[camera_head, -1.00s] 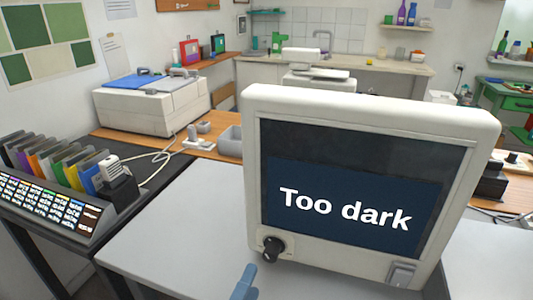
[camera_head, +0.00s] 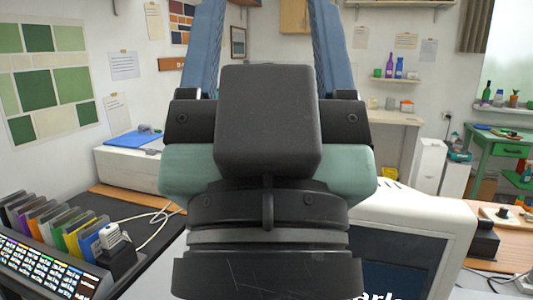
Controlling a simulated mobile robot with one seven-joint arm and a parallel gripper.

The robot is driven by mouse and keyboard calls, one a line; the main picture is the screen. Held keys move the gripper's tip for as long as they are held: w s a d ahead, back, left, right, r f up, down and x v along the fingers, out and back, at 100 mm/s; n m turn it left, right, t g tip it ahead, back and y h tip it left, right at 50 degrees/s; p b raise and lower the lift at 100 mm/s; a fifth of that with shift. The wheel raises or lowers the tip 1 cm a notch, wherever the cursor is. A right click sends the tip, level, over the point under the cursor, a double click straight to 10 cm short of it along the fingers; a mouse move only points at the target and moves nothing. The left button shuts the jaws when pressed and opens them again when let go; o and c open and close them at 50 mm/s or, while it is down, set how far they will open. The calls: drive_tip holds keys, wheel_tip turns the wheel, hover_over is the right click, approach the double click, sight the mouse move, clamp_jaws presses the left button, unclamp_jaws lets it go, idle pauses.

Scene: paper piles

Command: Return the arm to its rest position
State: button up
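My gripper (camera_head: 270,25) is raised close in front of the head camera and fills the middle of the view. Its two blue fingers point up, with a wide gap between them, and nothing shows between them. Their tips run out of the top of the frame. The dark wrist and pale green housing (camera_head: 190,168) of my arm stand below the fingers. My arm hides much of the white monitor (camera_head: 425,213) behind it.
The monitor stands on a grey table; only the end of its screen text shows. A row of coloured folders (camera_head: 60,222) stands at the left, near a white machine (camera_head: 128,165) with a blue top. A green table (camera_head: 500,145) is at the far right.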

wheel_tip(320, 180, up, 16)
drive_tip(key=p, duration=1.4)
drive_tip(key=shift+r, duration=0.15)
